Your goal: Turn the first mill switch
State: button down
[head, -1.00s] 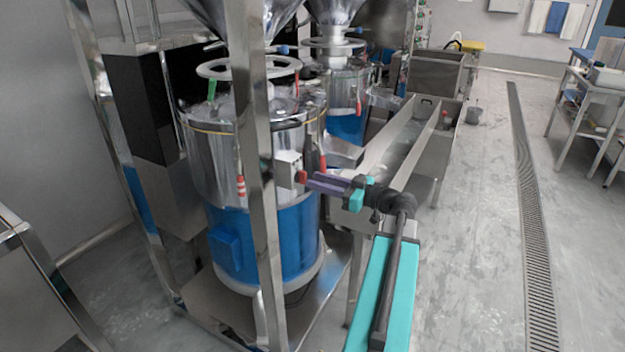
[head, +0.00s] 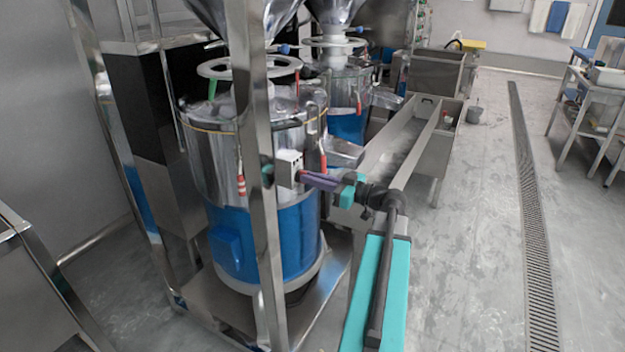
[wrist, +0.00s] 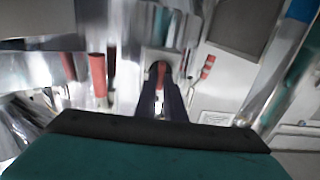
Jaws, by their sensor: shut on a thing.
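The first mill (head: 204,168) is the near one, a steel drum with a blue lower half. A small white switch box (head: 287,168) is fixed to the frame post in front of it. My gripper (head: 304,178) reaches the box from the right, at its red switch knob. In the wrist view the purple fingers (wrist: 161,92) are closed around the red knob (wrist: 161,71), in front of the pale box. The fingers cover part of the knob, so its exact angle is hard to tell.
A steel frame post (head: 258,200) stands close to the box. A second mill (head: 347,110) and a long steel trough (head: 400,150) lie behind. Red-handled levers (head: 323,160) hang near the gripper. The floor at right (head: 470,250) is clear.

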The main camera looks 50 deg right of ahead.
jog(key=shift+m, duration=0.5)
jog(key=shift+d+f+m+p, duration=0.15)
jog(key=shift+m+p, duration=0.95)
jog(key=shift+m, duration=3.15)
jog(key=shift+d+f+m+p, duration=0.1)
jog(key=shift+m+p, duration=1)
jog(key=shift+m, duration=3.15)
jog(key=c, duration=1.8)
grip_release()
jog(key=shift+c, duration=0.2)
